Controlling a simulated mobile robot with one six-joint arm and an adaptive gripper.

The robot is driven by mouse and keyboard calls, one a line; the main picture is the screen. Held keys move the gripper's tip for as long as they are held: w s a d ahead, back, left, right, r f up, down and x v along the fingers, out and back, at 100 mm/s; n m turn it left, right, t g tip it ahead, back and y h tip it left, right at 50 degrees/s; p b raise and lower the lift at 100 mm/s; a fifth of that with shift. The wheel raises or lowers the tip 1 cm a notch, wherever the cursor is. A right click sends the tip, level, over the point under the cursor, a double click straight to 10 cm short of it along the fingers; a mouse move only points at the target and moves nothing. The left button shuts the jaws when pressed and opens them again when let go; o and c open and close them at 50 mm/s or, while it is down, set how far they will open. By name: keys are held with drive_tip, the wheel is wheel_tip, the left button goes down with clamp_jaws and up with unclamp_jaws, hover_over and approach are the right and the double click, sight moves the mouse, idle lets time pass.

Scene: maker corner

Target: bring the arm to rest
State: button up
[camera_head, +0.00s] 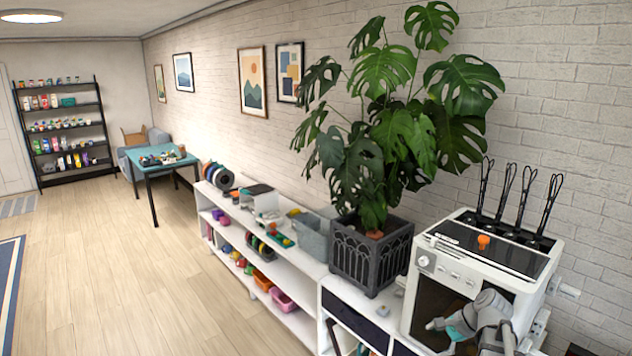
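Part of my own arm shows at the lower right, in grey links with a teal patch, in front of the white 3D printer (436,290). I cannot make out any gripper fingers, so whether the gripper is open or shut does not show. The lower part of the arm is cut off by the bottom edge.
A leafy plant in a dark planter (368,262) stands left of the printer. A long white shelf (262,250) with spools and bins runs along the brick wall. A teal table (160,170) and a black rack (70,140) stand farther back. The wooden floor (120,260) at left is clear.

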drive_tip(key=s+a+f+n+g+h+b, duration=0.1)
drive_tip(key=s+a+f+n+h+b, duration=0.2)
drive_tip(key=s+a+f+n+b, duration=0.2)
drive_tip(key=s+a+f+n+g+h+b, duration=0.2)
drive_tip(key=s+a+f+n+b, duration=0.3)
drive_tip(key=a+f+n, duration=0.4)
drive_tip(key=shift+a+f+h+b, duration=0.4)
drive_tip(key=shift+a+f+h, duration=0.1)
drive_tip(key=shift+f+h, duration=0.15)
